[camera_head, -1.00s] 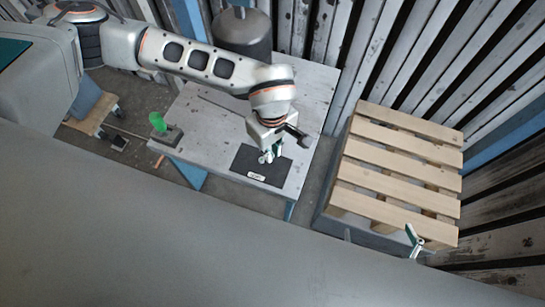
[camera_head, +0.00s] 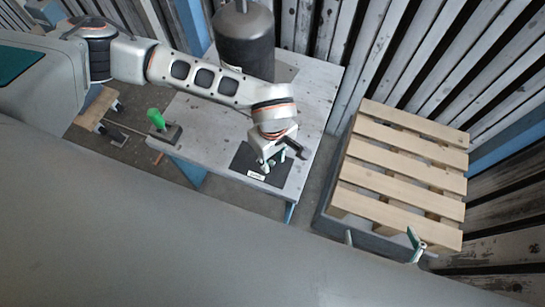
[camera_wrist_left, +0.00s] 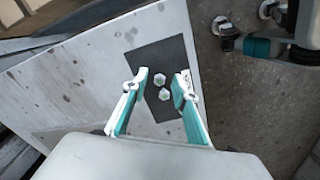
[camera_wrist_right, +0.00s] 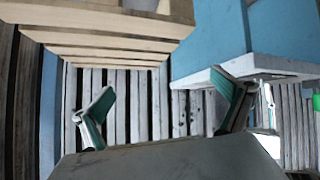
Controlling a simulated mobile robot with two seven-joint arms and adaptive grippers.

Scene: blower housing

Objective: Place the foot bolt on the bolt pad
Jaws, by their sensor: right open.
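Two small pale hex-headed bolts show in the left wrist view, one farther from my wrist (camera_wrist_left: 159,79) and one nearer (camera_wrist_left: 164,94). Both are on the dark pad (camera_head: 243,158), which lies at the front of the grey table and has a white label (camera_head: 256,176). I cannot tell which is the foot bolt. My left gripper (camera_head: 271,164) is low over the pad; in the left wrist view its fingers (camera_wrist_left: 162,83) stand apart on either side of the bolts, with gaps. My right gripper (camera_wrist_right: 165,100) is open and empty, in front of the pallet.
A wooden pallet (camera_head: 400,165) sits on a grey base right of the table (camera_head: 205,125). A dark cylinder (camera_head: 243,40) stands at the table's back. Slatted walls close off the back and right.

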